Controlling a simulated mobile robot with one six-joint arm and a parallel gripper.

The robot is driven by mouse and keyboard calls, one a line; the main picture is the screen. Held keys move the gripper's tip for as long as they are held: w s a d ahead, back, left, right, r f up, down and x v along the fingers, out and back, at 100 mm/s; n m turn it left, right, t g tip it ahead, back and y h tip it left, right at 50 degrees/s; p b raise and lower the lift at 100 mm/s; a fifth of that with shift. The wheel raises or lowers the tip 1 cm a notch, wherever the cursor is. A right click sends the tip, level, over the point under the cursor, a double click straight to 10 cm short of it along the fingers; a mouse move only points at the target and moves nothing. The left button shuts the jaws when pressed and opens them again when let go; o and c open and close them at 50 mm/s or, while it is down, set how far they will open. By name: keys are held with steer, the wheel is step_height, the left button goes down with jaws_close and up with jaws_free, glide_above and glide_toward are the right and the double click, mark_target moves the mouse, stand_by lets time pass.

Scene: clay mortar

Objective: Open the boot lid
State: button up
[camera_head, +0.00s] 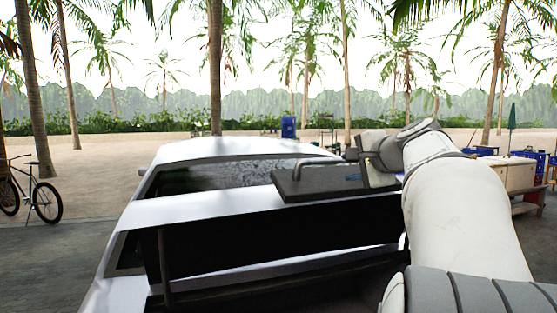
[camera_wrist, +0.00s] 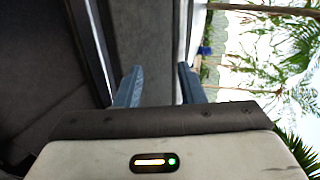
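A white car is close in front of me in the head view, seen from behind. Its boot lid (camera_head: 215,209) shows as a white panel behind a dark gap, with a thin dark bar at the left; it looks raised, though shadow hides how far. My gripper (camera_wrist: 160,76) has two blue fingers standing apart in the wrist view. A grey panel (camera_wrist: 145,35) shows between and beyond them, and I cannot tell whether they touch it. In the head view my gripper's dark palm plate overlaps the right part of the lid and mostly hides the fingers.
The car's rear window (camera_head: 220,175) lies beyond the lid. A bicycle (camera_head: 32,190) stands at the left. A table (camera_head: 495,172) with blue crates is at the far right, and a blue bin (camera_head: 289,127) is behind. Palm trees stand on sand; pavement at the left is open.

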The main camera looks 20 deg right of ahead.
mark_target(342, 161)
steer(key=shift+w+d+r+m+t+h, duration=0.15)
steer(key=shift+w+d+r+m, duration=0.1)
steer(key=shift+d+r, duration=0.3)
steer(key=shift+w+d+r+m+t+h, duration=0.2)
steer(key=shift+d+r, duration=0.2)
steer(key=shift+d, duration=0.2)
steer(key=p+x, duration=0.1)
steer(key=x, duration=0.5)
steer(key=shift+p, duration=0.4)
steer(key=shift+w+f, duration=0.25)
steer(key=shift+w, duration=0.4)
steer(key=shift+c, duration=0.4)
jaws_close()
